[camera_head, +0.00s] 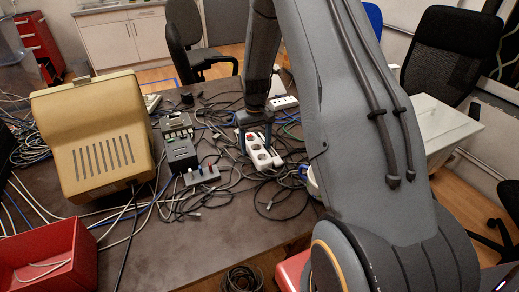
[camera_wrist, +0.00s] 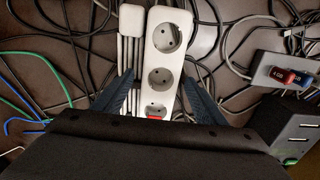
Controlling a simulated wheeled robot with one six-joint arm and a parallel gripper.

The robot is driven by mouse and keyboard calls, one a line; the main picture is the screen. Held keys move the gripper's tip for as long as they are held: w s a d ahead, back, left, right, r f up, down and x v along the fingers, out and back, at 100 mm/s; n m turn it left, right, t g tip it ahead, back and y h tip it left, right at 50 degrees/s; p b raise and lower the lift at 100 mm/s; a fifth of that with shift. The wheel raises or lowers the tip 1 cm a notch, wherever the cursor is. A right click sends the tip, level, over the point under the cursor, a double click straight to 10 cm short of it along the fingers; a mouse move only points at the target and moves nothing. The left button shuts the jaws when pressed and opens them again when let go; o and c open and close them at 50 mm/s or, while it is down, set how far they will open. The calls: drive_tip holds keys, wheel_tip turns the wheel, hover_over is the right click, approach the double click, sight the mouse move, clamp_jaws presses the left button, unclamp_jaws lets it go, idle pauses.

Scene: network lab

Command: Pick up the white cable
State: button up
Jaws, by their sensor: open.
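A white power strip (camera_wrist: 162,45) with round sockets lies on the dark table, and it shows in the head view (camera_head: 262,158). Right beside it in the wrist view is a white, plug-like piece with pale parallel strands (camera_wrist: 131,22), possibly the white cable. I cannot tell whether these touch. Other white cables (camera_head: 32,200) lie at the table's left in the head view. My gripper (camera_wrist: 158,75) is open, its two blue fingers on either side of the strip and the pale strands. In the head view my gripper (camera_head: 255,128) is over the strip's far end. My gripper's dark body hides what lies below it.
Black cables tangle around the strip. A grey box with red and blue switches (camera_wrist: 287,75) lies to the right in the wrist view. A beige monitor (camera_head: 95,140) and red bin (camera_head: 50,262) stand at the left. Bare table (camera_head: 190,245) shows in front.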

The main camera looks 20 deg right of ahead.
drive_tip(key=c, duration=1.3)
drive_tip(key=shift+c, duration=1.4)
drive_tip(key=shift+w+r, duration=0.1)
drive_tip(key=shift+r, duration=0.05)
